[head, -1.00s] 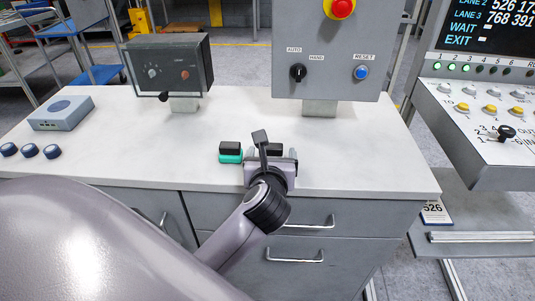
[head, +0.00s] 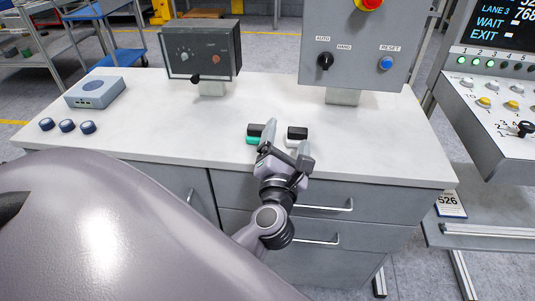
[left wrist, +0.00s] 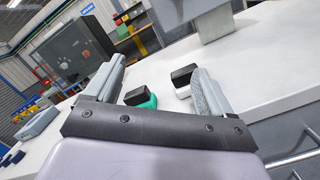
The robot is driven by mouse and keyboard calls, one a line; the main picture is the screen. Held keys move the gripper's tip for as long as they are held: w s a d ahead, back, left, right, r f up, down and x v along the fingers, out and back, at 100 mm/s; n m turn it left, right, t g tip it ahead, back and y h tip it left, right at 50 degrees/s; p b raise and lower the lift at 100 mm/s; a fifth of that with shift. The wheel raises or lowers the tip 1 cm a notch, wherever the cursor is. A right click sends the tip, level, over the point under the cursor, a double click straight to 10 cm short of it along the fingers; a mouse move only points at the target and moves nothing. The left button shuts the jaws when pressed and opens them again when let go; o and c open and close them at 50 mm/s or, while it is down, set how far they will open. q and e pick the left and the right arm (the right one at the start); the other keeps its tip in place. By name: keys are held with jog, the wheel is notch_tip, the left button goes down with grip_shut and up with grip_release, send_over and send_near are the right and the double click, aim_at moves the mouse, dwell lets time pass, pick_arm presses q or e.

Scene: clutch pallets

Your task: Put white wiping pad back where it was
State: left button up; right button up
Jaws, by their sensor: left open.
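The white wiping pad (head: 297,136) has a black grip block on top and lies on the white worktop near its front edge. It also shows in the left wrist view (left wrist: 183,80), partly covered by the right-hand finger. A green pad (head: 254,134) with a black block lies just left of it, and in the left wrist view (left wrist: 141,97) it appears between the fingers. My left gripper (head: 287,143) is open and empty at the front of the worktop, pointing toward the two pads. Contact with either pad cannot be told. My right gripper is not in view.
A dark control box (head: 203,52) and a grey panel (head: 352,55) with knobs stand at the back. A blue-grey box (head: 95,92) and several dark round knobs (head: 67,126) are at the left. The worktop (head: 390,140) is clear right of the pads.

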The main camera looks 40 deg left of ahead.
pick_arm(q)
jog(key=s+d+f+m+h, duration=0.3)
jog(key=d+f+m+h, duration=0.25)
jog(key=m, duration=0.75)
jog(key=s+d+f+m+h, duration=0.4)
jog(key=m+h, duration=0.3)
jog(key=m, duration=0.6)
jog(key=s+a+f+m+g, duration=0.1)
jog(key=s+f+m+g, duration=0.2)
jog(key=s+f+m, duration=0.2)
jog(key=s+a+f+m+g, duration=0.1)
jog(key=s+f+m+g, duration=0.2)
jog(key=f, duration=0.7)
jog(key=s+m+y, duration=0.1)
jog(key=m, duration=0.1)
jog(key=shift+s+f+m+g, duration=0.15)
jog(key=shift+s+m+g, duration=0.15)
jog(key=shift+s, duration=0.05)
